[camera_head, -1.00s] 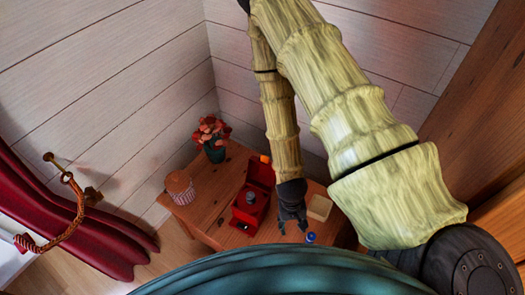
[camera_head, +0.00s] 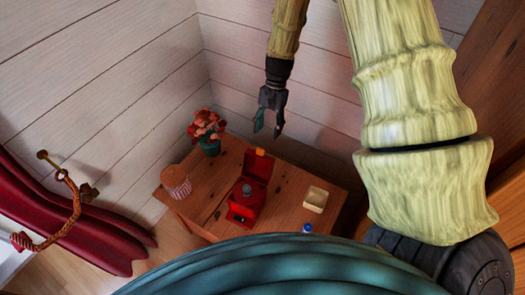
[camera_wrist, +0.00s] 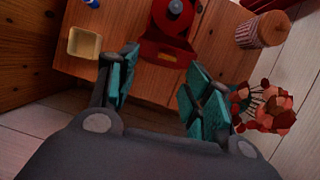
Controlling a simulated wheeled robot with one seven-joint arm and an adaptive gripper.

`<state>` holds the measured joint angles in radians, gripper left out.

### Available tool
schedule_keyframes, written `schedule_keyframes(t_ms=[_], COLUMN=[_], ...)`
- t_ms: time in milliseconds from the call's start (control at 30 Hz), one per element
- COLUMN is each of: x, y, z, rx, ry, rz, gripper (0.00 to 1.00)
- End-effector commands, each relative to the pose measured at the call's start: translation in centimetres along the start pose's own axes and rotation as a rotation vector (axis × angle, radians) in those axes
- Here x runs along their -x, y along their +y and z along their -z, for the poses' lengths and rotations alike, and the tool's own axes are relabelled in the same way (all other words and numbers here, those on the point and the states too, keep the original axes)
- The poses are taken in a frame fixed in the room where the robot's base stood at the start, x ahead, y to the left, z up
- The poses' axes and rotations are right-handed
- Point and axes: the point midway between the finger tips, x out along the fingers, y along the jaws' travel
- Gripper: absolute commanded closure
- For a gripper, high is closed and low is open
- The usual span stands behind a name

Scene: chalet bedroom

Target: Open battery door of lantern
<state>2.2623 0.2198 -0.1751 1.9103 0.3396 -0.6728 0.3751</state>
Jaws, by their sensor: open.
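The red lantern (camera_head: 243,207) is on the wooden table in the head view, with a grey round part (camera_head: 247,190) on its upper face. A red panel (camera_head: 258,168) with an orange tab (camera_head: 260,152) extends from its far side; I cannot tell for certain if this is the battery door. The lantern (camera_wrist: 176,20) also shows at the top of the wrist view, partly cut off, with the orange tab (camera_wrist: 167,57) towards me. My gripper (camera_head: 268,130) is open and empty, in the air above and beyond the lantern, not touching it. Its teal fingers (camera_wrist: 158,80) are spread in the wrist view.
A flower pot (camera_head: 209,147) and a striped round container (camera_head: 176,184) stand left on the table. A cream dish (camera_head: 315,198) and a small blue-topped item (camera_head: 307,228) are to the right. Plank walls close off the back corner. The table between lantern and dish is clear.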

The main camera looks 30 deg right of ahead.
Motion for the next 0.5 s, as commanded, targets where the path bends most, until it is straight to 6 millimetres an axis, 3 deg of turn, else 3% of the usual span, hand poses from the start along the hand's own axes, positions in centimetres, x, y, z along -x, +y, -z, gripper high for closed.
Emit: schedule_keyframes(t_ms=[100, 200, 500], x=[1.3, 1.3, -2.4], y=[-1.0, -1.2, -1.2], z=[0.2, 0.1, 0.0], rx=[0.017, 0.020, 0.020], ry=[-0.014, -0.020, -0.021], rz=[0.016, 0.018, 0.016], gripper=[0.50, 0.50, 0.50])
